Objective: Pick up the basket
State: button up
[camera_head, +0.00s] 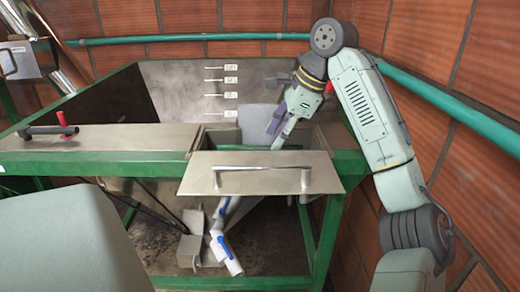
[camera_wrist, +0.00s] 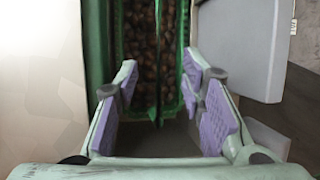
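What looks like the basket, a green-edged container (camera_wrist: 187,98) holding brown, bean-like pieces, lies below and between my fingers in the wrist view. A thin dark green bar runs lengthwise over it; I cannot tell whether it is a handle. My gripper (camera_wrist: 163,82) is open, with purple pads on both fingers and nothing clearly held between them. In the head view my gripper (camera_head: 277,134) points down at the opening behind the steel flap, and the basket cannot be made out there. I cannot tell whether the fingertips touch the basket.
A steel flap with a bar handle (camera_head: 262,170) stands in front of the opening. A steel lid with a black handle (camera_head: 48,131) lies to the left. Green frame beams (camera_head: 346,163) and a green pipe (camera_head: 440,102) along the brick wall edge the space.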

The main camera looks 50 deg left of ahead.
aim_at(270, 147)
jog(key=p+x, duration=0.1)
jog(key=x, duration=0.3)
jog(key=shift+s+f, duration=0.15)
jog(key=shift+s, duration=0.1)
jog(key=shift+c, duration=0.2)
grip_shut()
dwell(0.4)
